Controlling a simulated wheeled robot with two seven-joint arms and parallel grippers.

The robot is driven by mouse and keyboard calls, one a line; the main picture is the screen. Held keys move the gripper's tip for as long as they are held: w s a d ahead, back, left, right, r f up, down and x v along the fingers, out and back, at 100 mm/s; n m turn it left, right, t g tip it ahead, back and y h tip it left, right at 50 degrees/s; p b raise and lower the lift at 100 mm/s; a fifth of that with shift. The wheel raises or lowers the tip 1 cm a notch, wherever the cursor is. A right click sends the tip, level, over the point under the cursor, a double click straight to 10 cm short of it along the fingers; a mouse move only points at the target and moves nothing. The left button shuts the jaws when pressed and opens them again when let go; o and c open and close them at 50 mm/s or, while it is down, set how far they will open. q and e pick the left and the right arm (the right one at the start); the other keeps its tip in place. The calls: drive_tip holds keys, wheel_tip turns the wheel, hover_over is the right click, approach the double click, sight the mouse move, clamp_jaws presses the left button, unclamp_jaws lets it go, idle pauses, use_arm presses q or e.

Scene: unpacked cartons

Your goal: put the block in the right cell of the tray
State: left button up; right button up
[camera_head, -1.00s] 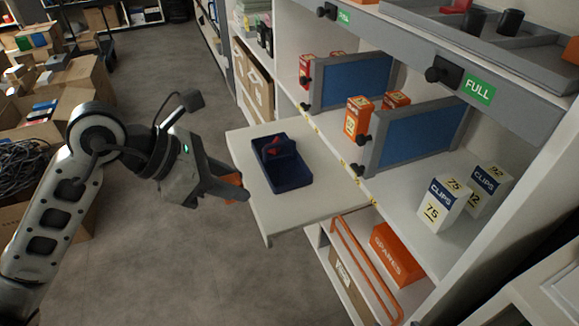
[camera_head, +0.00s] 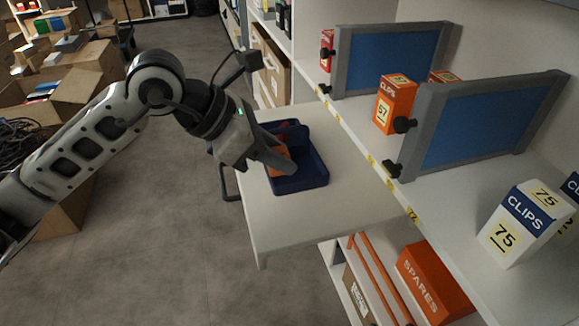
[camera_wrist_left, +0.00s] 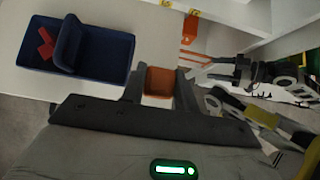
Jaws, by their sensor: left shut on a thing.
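The navy tray (camera_head: 301,184) lies on the white tabletop, and it also shows at the upper left of the wrist view (camera_wrist_left: 108,80). A raised divider (camera_wrist_left: 68,43) splits it into two cells. A red piece (camera_wrist_left: 45,42) lies in the left cell in the wrist view; the other cell looks empty. My left gripper (camera_head: 281,160) is shut on the orange block (camera_wrist_left: 159,80). In the head view the gripper and block (camera_head: 279,150) overlap the tray. In the wrist view the block shows right of the tray, apart from it. Its height is hard to judge. My right gripper is out of view.
The white tabletop (camera_head: 330,214) is clear around the tray. To the right, a shelf holds blue panels (camera_head: 490,120), an orange clips box (camera_head: 396,103) and a white clips box (camera_head: 521,224). An orange spares box (camera_head: 433,284) sits below. Cartons (camera_head: 90,75) stand at the left.

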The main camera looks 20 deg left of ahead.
use_arm(q)
drive_tip(key=w+a+f, duration=0.1)
drive_tip(key=w+f, duration=0.2)
drive_tip(key=w+a+f+b, duration=0.1)
drive_tip(key=w+f, duration=0.2)
drive_tip(key=w, duration=0.1)
drive_tip(key=w+a+f+b, duration=0.1)
drive_tip(key=w+f, duration=0.1)
drive_tip(key=w, duration=0.1)
drive_tip(key=shift+w+a+f, duration=0.1)
drive_tip(key=shift+w+f, duration=0.3)
wheel_tip(320, 180, down, 2)
drive_tip(key=shift+f+b, duration=0.25)
drive_tip(key=shift+b, duration=0.05)
drive_tip(key=shift+f, duration=0.45)
drive_tip(key=o, duration=0.9)
drive_tip(key=shift+o, duration=0.2)
drive_tip(key=shift+r, duration=0.2)
drive_tip(key=shift+a+r, duration=0.2)
drive_tip(key=shift+a, duration=0.05)
drive_tip(key=p+v, duration=0.1)
drive_tip(key=v, duration=1)
drive_tip(key=shift+s, duration=0.2)
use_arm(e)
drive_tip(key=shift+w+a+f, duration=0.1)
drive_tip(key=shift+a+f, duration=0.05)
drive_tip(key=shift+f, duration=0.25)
